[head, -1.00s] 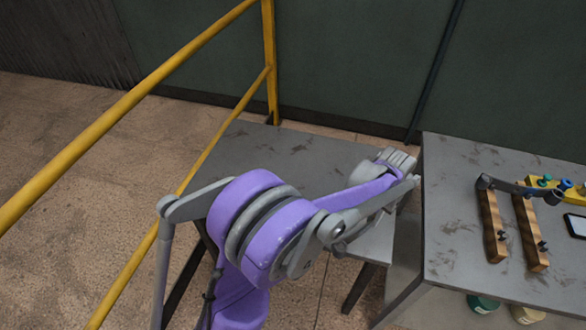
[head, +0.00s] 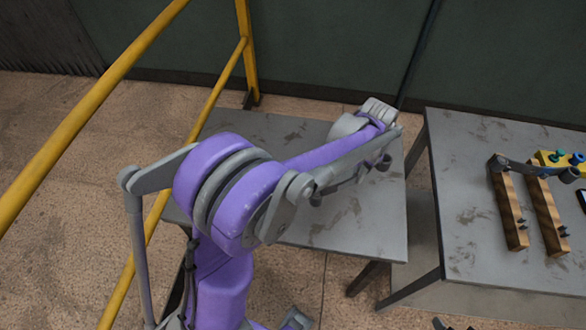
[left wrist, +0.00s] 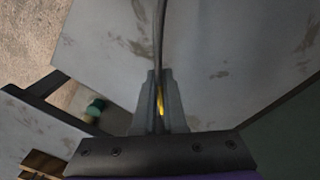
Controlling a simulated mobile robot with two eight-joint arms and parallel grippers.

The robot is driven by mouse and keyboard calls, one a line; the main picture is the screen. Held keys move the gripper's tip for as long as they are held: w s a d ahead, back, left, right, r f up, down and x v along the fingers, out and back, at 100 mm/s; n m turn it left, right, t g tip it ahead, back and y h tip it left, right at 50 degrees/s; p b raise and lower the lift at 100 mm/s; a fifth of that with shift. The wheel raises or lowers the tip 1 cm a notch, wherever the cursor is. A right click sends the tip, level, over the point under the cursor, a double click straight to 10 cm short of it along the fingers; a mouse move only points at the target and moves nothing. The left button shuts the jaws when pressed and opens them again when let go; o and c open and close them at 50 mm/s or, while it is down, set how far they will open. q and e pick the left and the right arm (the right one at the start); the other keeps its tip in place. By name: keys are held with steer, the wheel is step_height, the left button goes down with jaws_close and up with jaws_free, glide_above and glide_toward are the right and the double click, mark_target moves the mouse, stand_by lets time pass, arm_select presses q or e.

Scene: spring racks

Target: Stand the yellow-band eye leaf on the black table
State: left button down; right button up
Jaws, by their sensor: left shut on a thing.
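In the left wrist view my left gripper (left wrist: 160,76) is shut on a thin dark leaf (left wrist: 160,30) with a yellow band (left wrist: 160,99) between the fingers. The leaf shows nearly edge-on and runs past the fingertips to the top of the picture. The lower, dark grey table (head: 340,225) stands left of centre in the head view, and my left wrist is over its far right part. Its bare top (left wrist: 215,50) lies beyond the leaf in the wrist view. In the head view my own wrist hides the fingers and leaf.
A higher grey table (head: 465,205) stands at the right, across a narrow gap. It bears two wooden blocks (head: 510,210) with a grey bar (head: 530,168) across them, and a yellow block (head: 553,158) with coloured knobs. A yellow railing (head: 213,92) runs along the left.

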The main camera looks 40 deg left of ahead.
mark_target(330, 198)
arm_select(q)
steer(key=s+a+m+b, duration=0.4)
steer(key=a+m+b, duration=0.1)
steer(key=m, duration=0.3)
step_height(330, 198, down, 10)
steer(key=shift+s+d+r+b, duration=0.1)
steer(key=shift+d+r+b, duration=0.1)
steer(key=shift+b, duration=0.25)
steer(key=c, duration=1.4)
jaws_free()
steer(key=shift+f, duration=0.2)
steer(key=shift+c, duration=0.2)
steer(key=o, duration=0.5)
steer(key=shift+c, duration=0.2)
